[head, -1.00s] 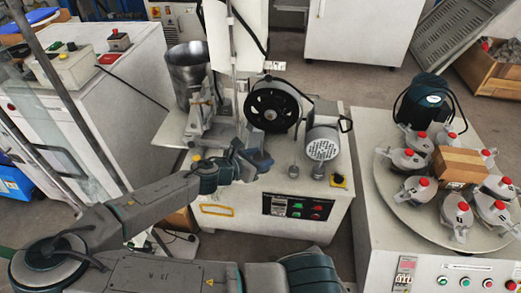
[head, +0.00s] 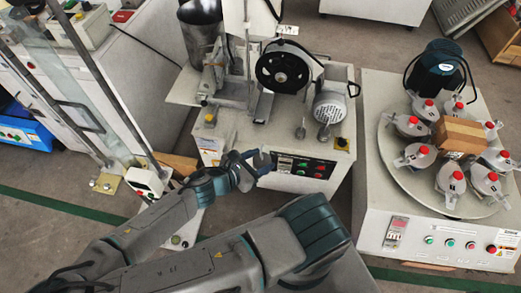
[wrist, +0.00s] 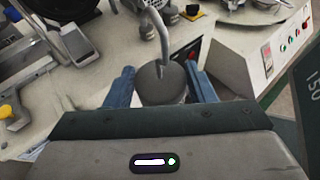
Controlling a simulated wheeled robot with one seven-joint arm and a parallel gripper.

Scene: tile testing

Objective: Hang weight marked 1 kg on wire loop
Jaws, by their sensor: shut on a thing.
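My gripper (head: 258,163) shows in the head view in front of the machine table's front face, left of its control panel. In the wrist view, the blue fingers of my gripper (wrist: 159,76) are shut on a grey cylindrical weight (wrist: 162,88) with a bent metal hook rising from its top. No marking is readable on this weight. In the head view it is hard to make out between the fingers. Two small hooked weights, one left (head: 300,131) and one right (head: 323,134), stand on the table near its front edge. I cannot make out the wire loop.
The machine table (head: 225,130) carries a black wheel (head: 270,72), a motor (head: 330,105) and a metal cylinder (head: 200,38). On the right, a round plate (head: 400,175) holds several red-capped clamps and a cardboard box (head: 459,136). A glass-fronted frame with metal posts stands at left.

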